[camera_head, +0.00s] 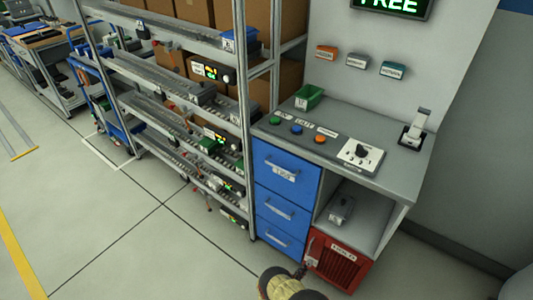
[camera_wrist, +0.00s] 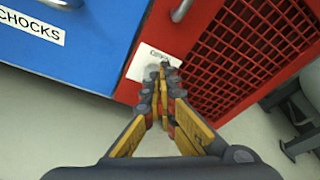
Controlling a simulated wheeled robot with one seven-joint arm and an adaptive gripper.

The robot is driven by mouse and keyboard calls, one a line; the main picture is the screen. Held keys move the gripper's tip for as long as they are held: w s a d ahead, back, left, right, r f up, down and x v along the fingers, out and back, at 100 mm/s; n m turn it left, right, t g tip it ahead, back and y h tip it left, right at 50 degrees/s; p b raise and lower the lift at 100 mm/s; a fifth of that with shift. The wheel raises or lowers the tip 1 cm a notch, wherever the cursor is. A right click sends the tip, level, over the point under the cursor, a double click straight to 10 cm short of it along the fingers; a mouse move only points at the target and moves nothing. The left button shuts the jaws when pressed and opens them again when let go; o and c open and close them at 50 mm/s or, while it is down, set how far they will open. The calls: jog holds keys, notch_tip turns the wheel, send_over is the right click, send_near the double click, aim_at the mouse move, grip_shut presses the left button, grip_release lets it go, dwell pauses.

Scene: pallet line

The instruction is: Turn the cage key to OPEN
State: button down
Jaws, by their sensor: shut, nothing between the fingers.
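The red cage (camera_head: 338,265) with a mesh door stands at the bottom right of the bench in the head view. It fills the upper right of the wrist view (camera_wrist: 255,45). A white label plate (camera_wrist: 150,62) is on its red frame; its text is too small to read and partly covered. My gripper (camera_wrist: 163,72) is shut and empty, with its fingertips in front of this plate. The key is not clearly visible, hidden behind or beside the fingertips. I cannot tell whether they touch it. My gripper also shows at the cage's left edge (camera_head: 303,270).
Blue drawers (camera_head: 287,172) stand left of the cage; the wrist view shows one labelled CHOCKS (camera_wrist: 60,40). Above is a grey bench top (camera_head: 395,168) with buttons, a dial panel (camera_head: 360,153) and a green bin (camera_head: 309,97). Shelving (camera_head: 242,100) stands to the left. Open floor (camera_head: 150,240) lies in front.

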jog(key=shift+w+d, duration=0.45)
jog(key=shift+w, duration=0.2)
jog(key=shift+w+d, duration=0.45)
jog(key=shift+w, duration=0.2)
jog(key=shift+f, duration=0.6)
jog(key=shift+w+a+f, duration=0.3)
jog(key=shift+w+a, duration=0.05)
jog(key=shift+a, duration=0.15)
jog(key=shift+f, duration=0.25)
dwell(0.7)
jog(key=shift+a+r, duration=0.1)
jog(key=shift+a, duration=0.05)
jog(key=shift+w+a+r, duration=0.15)
jog(key=shift+s+f+v, duration=0.1)
jog(key=shift+f+v, duration=0.05)
jog(key=shift+v, duration=0.8)
jog(key=shift+s+f+v, duration=0.1)
jog(key=shift+f+v, duration=0.05)
jog(key=shift+v, duration=0.8)
jog(key=shift+s+f+v, duration=0.1)
jog(key=shift+f+v, duration=0.05)
jog(key=shift+v, duration=0.85)
